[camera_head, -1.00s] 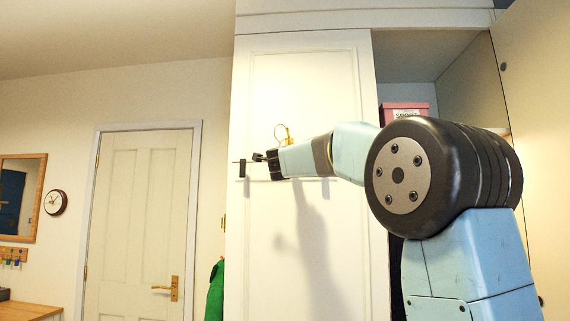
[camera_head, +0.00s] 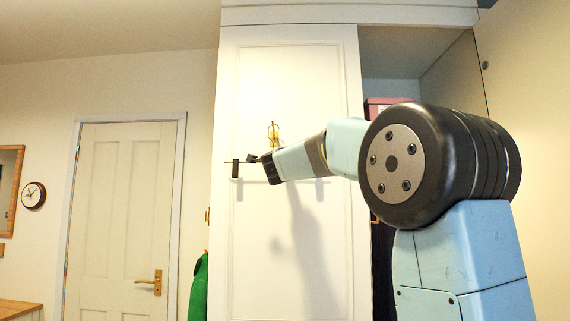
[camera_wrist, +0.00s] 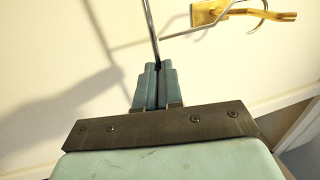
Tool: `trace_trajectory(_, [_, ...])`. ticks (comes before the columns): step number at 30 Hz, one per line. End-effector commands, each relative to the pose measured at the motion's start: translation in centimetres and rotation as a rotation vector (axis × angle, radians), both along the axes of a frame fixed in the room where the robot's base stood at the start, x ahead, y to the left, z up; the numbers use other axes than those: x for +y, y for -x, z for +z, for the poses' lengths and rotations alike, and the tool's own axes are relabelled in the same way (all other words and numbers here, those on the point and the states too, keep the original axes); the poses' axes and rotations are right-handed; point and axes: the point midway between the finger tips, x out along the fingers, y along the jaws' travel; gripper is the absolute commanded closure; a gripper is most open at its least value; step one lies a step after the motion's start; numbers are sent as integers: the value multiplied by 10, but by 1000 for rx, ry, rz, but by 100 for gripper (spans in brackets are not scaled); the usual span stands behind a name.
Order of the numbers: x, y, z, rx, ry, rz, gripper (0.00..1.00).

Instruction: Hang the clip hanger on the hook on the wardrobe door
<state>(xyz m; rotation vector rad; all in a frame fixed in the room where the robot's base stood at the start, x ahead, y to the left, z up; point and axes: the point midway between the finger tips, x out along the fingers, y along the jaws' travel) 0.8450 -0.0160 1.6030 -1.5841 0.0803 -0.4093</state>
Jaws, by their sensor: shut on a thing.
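The clip hanger has a thin metal bar (camera_wrist: 151,25) and a black clip (camera_head: 236,168). My gripper (camera_head: 254,158) is shut on the bar in front of the white wardrobe door (camera_head: 295,90). In the wrist view, my fingertips (camera_wrist: 158,68) pinch the bar. The brass hook (camera_head: 273,133) on the door is just above and right of my gripper; it also shows in the wrist view (camera_wrist: 208,13). The hanger's thin curved wire (camera_wrist: 264,22) overlaps the brass hook in that view. I cannot tell whether they touch. The far part of the hanger is cut off in the wrist view.
An open wardrobe compartment (camera_head: 405,50) with a pink box (camera_head: 385,103) lies right of the door. A green thing (camera_head: 199,285) stands low at its left edge. A panelled room door (camera_head: 122,215) and a clock (camera_head: 33,195) are farther left.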

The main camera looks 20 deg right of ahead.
Motion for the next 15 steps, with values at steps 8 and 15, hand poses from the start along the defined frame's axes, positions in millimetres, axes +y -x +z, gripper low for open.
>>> trace_trajectory(8, [0, 0, 0, 0, 0, 0, 72])
trace_trajectory(15, [0, 0, 0, 0, 0, -1, 64])
